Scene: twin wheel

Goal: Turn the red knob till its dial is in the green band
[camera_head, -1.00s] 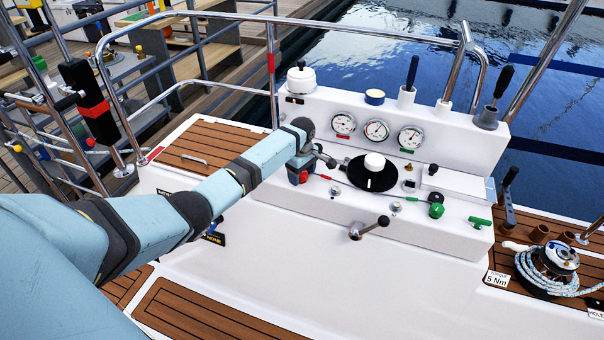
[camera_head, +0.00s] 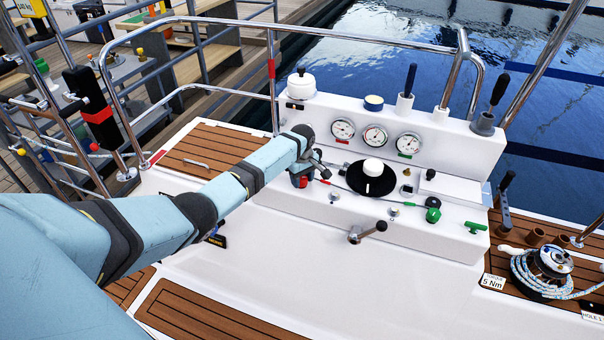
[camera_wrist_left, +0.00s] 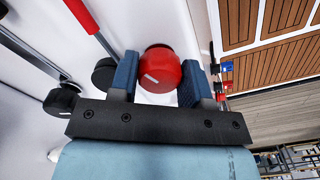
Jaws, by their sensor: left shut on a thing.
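The red knob (camera_head: 303,182) sits at the left of the white console's lower ledge, mostly hidden by my left gripper (camera_head: 302,175) in the head view. In the left wrist view, the round red knob (camera_wrist_left: 162,65) with a white index mark lies between the two blue-grey fingers of my left gripper (camera_wrist_left: 157,82), which is shut on it. The left round gauge (camera_head: 342,130), with a red tag below it, is on the upright panel. Its needle and any green band are too small to read. My right gripper is not in view.
A middle gauge (camera_head: 375,137) and a green-tagged gauge (camera_head: 409,145) stand beside it. A black disc with a white hub (camera_head: 372,168), a crank lever (camera_head: 368,232) and a green knob (camera_head: 433,215) are to the right. A steel rail (camera_head: 200,19) arches behind.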

